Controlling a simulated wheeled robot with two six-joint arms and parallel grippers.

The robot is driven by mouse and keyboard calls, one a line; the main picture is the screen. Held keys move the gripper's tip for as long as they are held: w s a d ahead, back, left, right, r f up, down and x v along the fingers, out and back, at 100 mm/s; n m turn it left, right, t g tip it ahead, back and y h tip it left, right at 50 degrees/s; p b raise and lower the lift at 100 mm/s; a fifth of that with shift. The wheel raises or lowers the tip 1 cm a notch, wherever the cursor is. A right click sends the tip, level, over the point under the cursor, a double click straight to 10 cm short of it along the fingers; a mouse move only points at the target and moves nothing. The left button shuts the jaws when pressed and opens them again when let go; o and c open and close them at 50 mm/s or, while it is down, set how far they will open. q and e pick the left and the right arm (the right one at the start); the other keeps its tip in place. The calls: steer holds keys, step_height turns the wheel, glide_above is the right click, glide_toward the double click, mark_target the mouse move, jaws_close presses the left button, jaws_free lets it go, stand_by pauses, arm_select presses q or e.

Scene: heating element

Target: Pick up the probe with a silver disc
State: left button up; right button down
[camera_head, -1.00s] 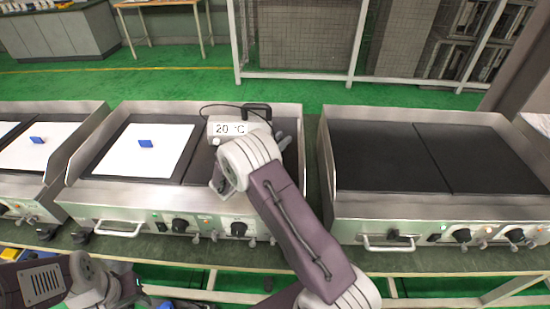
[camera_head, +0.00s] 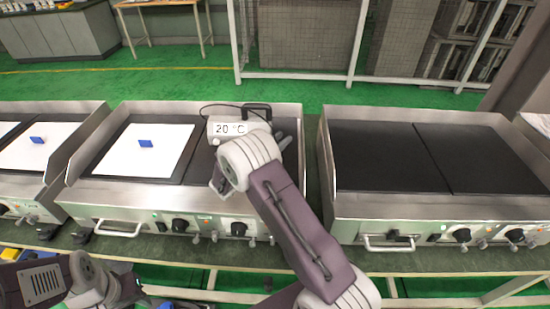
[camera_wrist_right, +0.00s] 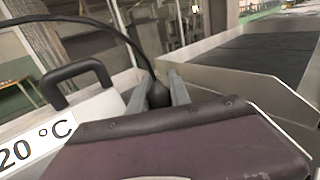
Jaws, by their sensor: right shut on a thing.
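The probe (camera_wrist_right: 158,96) shows in the right wrist view as a dark rounded handle with a black cable leading up and left from it. My right gripper (camera_wrist_right: 158,88) is shut on this handle, one grey finger on each side. The silver disc is hidden behind my wrist. In the head view my right gripper (camera_head: 281,140) is over the right half of the middle griddle, and my own wrist covers the probe. The white thermometer box (camera_head: 228,129) beside it reads 20 °C and has a black handle. My left gripper (camera_head: 105,290) is low at the left, its fingers unclear.
The middle griddle (camera_head: 108,195) has a white sheet (camera_head: 150,160) with a blue block (camera_head: 145,143) on its left half. Another griddle (camera_head: 440,205) with bare dark plates stands to the right. A third griddle (camera_head: 75,150) is at the left. Raised metal walls edge them.

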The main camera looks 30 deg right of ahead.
steer(key=s+d+r+p, duration=0.2)
steer(key=s+d+r, duration=0.1)
steer(key=s+r, duration=0.8)
stand_by(0.3)
